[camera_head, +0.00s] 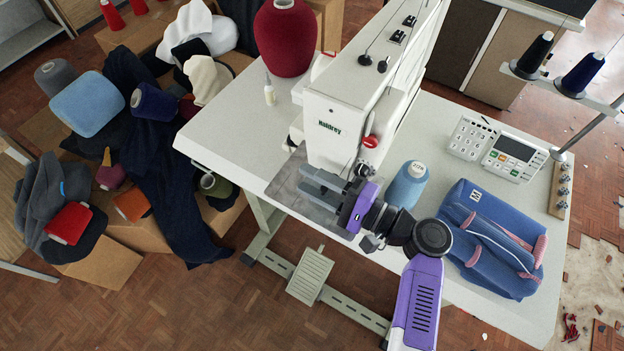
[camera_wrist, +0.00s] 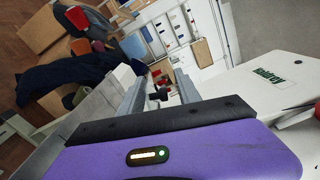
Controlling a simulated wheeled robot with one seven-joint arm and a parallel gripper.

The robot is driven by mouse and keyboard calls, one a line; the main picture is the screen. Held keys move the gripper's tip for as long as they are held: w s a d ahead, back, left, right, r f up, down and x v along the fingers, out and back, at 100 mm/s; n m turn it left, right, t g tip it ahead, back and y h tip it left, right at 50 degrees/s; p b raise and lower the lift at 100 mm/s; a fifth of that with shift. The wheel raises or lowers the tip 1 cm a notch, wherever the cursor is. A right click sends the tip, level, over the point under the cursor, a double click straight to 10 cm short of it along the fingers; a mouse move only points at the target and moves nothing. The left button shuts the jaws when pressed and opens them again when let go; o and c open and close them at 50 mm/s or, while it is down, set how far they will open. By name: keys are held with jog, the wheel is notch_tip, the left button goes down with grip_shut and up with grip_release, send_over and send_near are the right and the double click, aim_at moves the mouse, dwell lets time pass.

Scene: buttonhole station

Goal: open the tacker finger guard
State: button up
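The tacker is a white sewing machine (camera_head: 345,120) labelled in green on the white table; part of its white body (camera_wrist: 275,85) shows at the right in the wrist view. My gripper (camera_head: 305,182) is in front of the machine's lower front end in the head view, over a grey plate (camera_head: 290,190). Its two grey fingers stand apart, and the wrist view shows a gap between the fingertips (camera_wrist: 161,88). Small dark and red shapes show in that gap; I cannot tell what they are. I cannot pick out the finger guard; my gripper covers part of the machine's front end.
A light blue thread cone (camera_head: 407,186) stands right of my gripper. A folded blue garment (camera_head: 490,240), a keypad (camera_head: 468,138) and a display panel (camera_head: 515,155) lie farther right. A red cone (camera_head: 285,40) and small bottle (camera_head: 269,93) stand behind left.

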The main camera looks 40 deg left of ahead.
aim_at(326, 190)
jog(key=shift+b+v, duration=1.05)
jog(key=shift+v, duration=2.85)
jog(key=shift+d, duration=0.1)
